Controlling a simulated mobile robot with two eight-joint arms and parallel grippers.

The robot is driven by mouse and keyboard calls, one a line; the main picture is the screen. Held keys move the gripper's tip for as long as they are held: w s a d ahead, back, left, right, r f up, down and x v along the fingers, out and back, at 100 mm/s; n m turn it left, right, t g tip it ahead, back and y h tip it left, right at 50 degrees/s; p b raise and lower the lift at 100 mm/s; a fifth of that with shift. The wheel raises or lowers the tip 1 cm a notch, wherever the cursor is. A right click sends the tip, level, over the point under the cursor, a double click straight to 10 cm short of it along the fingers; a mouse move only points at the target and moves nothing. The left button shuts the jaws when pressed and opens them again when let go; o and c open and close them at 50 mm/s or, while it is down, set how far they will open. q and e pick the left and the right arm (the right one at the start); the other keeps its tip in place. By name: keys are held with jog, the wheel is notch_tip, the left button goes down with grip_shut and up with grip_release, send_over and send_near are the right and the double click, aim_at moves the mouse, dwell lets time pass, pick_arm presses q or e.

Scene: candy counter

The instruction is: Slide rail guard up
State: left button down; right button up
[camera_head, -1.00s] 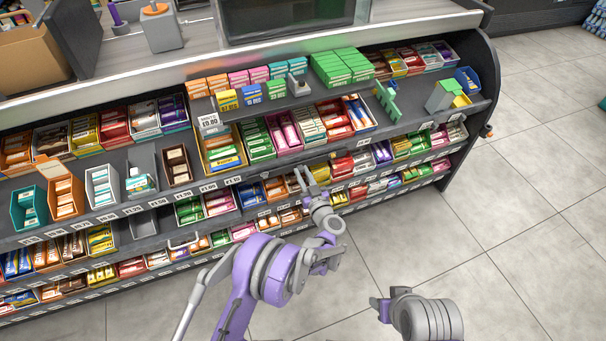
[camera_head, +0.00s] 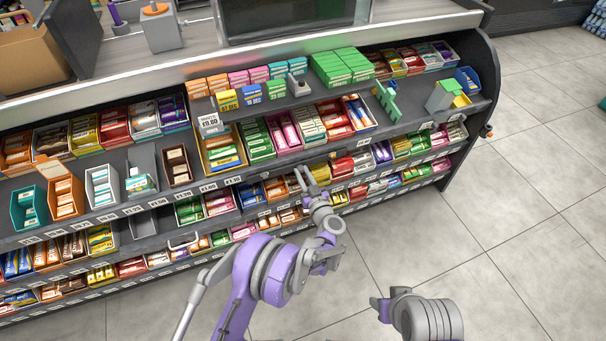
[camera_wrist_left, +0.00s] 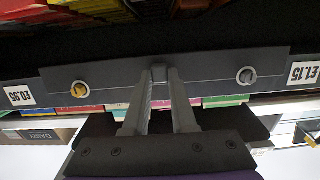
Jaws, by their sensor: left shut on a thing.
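The rail guard (camera_wrist_left: 205,80) is a long dark grey plate across the left wrist view, with a round fastener near each end, one brassy and one grey. A small tab (camera_wrist_left: 159,72) stands out at its middle. My left gripper (camera_wrist_left: 160,84) is shut on this tab, with one finger on either side of it. In the head view my left gripper (camera_head: 304,176) reaches the front edge of the middle shelf, where the dark guard (camera_head: 282,171) lies along the edge.
Price labels (camera_wrist_left: 303,73) flank the guard on the shelf edge. Candy boxes (camera_head: 283,132) fill the shelf above, and more boxes (camera_head: 290,215) stand below. A green bracket (camera_head: 387,100) stands at the right on the upper shelf. The tiled floor (camera_head: 510,240) is clear at right.

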dwell(0.4)
pick_arm(q)
jog(key=shift+s+d+r, duration=0.1)
jog(key=shift+s+r, duration=0.05)
jog(key=shift+r, duration=0.55)
jog(key=shift+s+r, duration=0.1)
jog(key=shift+r, duration=0.6)
jog(key=c, duration=0.7)
grip_release()
jog(key=p+v, duration=0.1)
jog(key=v, duration=1)
jog(key=shift+w, duration=0.1)
